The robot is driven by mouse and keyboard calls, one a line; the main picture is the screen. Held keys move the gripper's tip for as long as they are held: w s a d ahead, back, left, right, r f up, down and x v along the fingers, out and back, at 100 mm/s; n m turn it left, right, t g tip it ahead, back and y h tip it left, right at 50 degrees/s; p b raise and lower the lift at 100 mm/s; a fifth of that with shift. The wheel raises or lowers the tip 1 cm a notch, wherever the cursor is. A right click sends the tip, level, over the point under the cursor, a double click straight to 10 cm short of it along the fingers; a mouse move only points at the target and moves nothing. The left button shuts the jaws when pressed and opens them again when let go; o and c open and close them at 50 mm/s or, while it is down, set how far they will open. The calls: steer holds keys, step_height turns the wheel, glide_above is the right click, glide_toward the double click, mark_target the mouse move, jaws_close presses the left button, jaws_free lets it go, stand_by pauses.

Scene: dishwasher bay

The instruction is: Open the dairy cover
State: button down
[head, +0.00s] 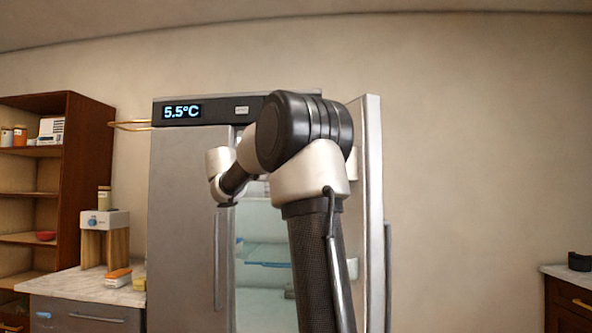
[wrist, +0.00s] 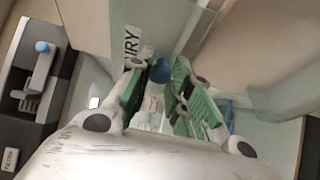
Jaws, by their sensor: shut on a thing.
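The dairy cover (wrist: 196,26) is a clear, pale panel beside a white label (wrist: 131,44) on which "IRY" is readable in the wrist view.
The fridge's right door (head: 374,200) stands open, and its left door is shut. A glass shelf (head: 268,256) shows inside. A counter (head: 70,283) with a small appliance (head: 104,222) and a wooden shelf unit (head: 72,170) stand left. A dark cabinet (head: 570,305) is far right.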

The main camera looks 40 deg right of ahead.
steer(key=shift+w+d, duration=0.2)
steer(key=shift+w, duration=0.4)
steer(key=c, duration=1.3)
jaws_free()
steer(key=shift+o, duration=0.2)
steer(key=a, duration=1.2)
steer(key=shift+s, duration=0.2)
